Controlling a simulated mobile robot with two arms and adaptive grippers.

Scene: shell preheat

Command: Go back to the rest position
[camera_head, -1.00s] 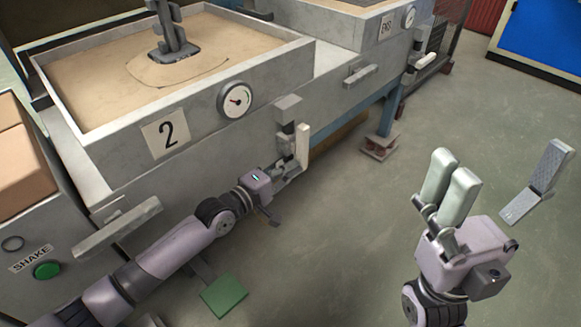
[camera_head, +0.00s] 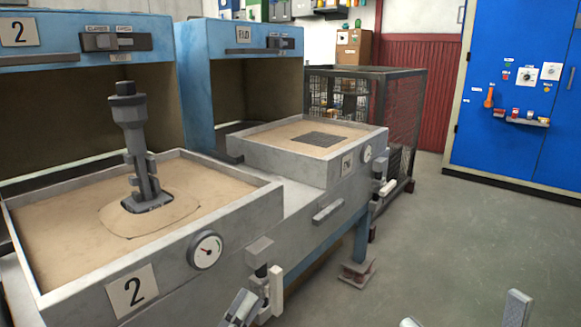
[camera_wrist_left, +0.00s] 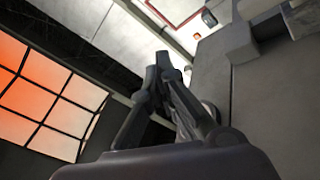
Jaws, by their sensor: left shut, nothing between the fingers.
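My left gripper (camera_head: 241,308) shows only in part at the bottom edge of the head view, beside a pale upright lever handle (camera_head: 276,288) on the front of the grey station. In the left wrist view its fingers (camera_wrist_left: 165,72) are together with nothing between them. Whether it touches the lever cannot be told. Of my right gripper (camera_head: 464,315), only two fingertips show at the bottom right of the head view, wide apart with nothing seen between them. The rest of both arms is out of view.
The sand-filled box (camera_head: 235,205) marked 2 stands close at left, with a gauge (camera_head: 206,250) on its front. A second sand box (camera_head: 265,158) stands behind. A wire cage (camera_head: 400,100) and blue cabinet (camera_head: 520,100) are farther back. Open floor (camera_head: 450,240) lies right.

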